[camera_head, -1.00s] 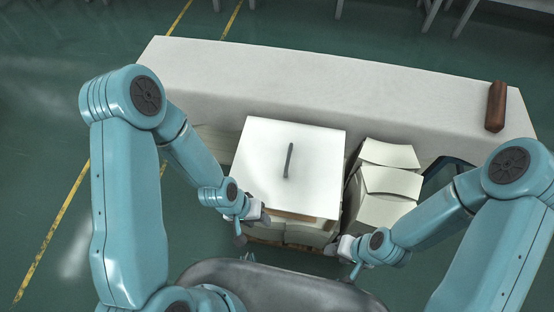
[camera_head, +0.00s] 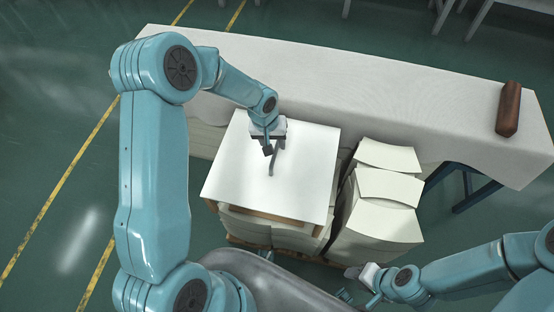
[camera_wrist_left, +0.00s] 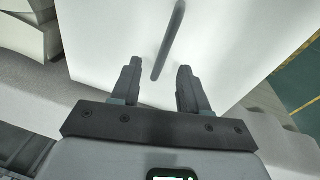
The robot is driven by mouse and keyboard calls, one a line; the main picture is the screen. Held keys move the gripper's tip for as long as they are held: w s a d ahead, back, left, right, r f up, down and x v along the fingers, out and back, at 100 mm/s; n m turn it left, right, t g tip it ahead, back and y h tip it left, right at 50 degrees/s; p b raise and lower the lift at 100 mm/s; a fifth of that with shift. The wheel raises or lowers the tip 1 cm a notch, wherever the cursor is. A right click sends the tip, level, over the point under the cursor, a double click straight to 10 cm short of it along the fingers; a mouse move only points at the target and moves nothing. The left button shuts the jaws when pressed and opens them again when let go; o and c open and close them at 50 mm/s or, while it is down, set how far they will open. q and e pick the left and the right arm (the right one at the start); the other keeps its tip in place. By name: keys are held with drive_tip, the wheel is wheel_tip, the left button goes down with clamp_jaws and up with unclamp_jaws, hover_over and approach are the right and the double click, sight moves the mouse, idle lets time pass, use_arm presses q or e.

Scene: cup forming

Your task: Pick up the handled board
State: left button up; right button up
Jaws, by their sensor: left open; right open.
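The handled board is a white square board (camera_head: 305,165) with a dark bar handle (camera_head: 275,162) in its middle. It lies flat on a stack in the centre of the head view. My left gripper (camera_head: 269,149) is over the board at the far end of the handle. In the left wrist view its two fingers (camera_wrist_left: 157,85) are open and apart, with the handle (camera_wrist_left: 170,40) beyond and between their tips, not gripped. My right gripper (camera_head: 358,284) is open and empty, low at the front, right of the board's stack.
A long white-covered table (camera_head: 400,92) runs behind the board, with a brown roll-like object (camera_head: 508,110) at its right end. Stacks of white sheets (camera_head: 388,190) stand right of the board. The green floor (camera_head: 60,120) is clear at the left.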

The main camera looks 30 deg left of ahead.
sight(275, 156)
use_arm(q)
wheel_tip(275, 156, down, 2)
drive_tip(key=shift+f, duration=0.2)
drive_tip(key=f, duration=0.4)
drive_tip(key=shift+w+d+f, duration=0.1)
drive_tip(key=shift+w+f, duration=0.15)
drive_tip(key=shift+f, duration=0.05)
clamp_jaws()
